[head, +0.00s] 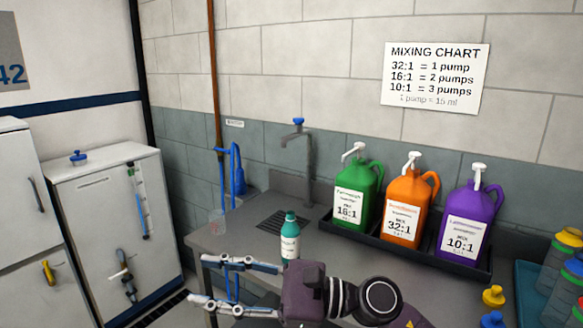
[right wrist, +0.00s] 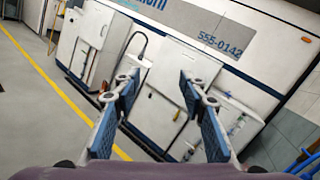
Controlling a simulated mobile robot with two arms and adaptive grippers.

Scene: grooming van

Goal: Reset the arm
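My right arm comes in at the bottom of the head view, with its purple-grey wrist and round joint in front of the counter. My right gripper (head: 198,281) points left, its two blue-padded fingers spread apart with nothing between them. In the right wrist view the gripper (right wrist: 160,88) is also open and empty, facing white cabinets and a van wall across the floor. A teal bottle (head: 290,239) stands upright on the counter behind the gripper; its lower part is close to or hidden by the wrist. My left gripper does not show.
The grey counter (head: 228,240) holds a black tray with green (head: 357,190), orange (head: 408,208) and purple (head: 467,222) pump jugs. A tap (head: 305,150) and drain stand at the back. Capped bottles (head: 560,262) crowd the right edge. White cabinets (head: 110,220) stand left; floor between is open.

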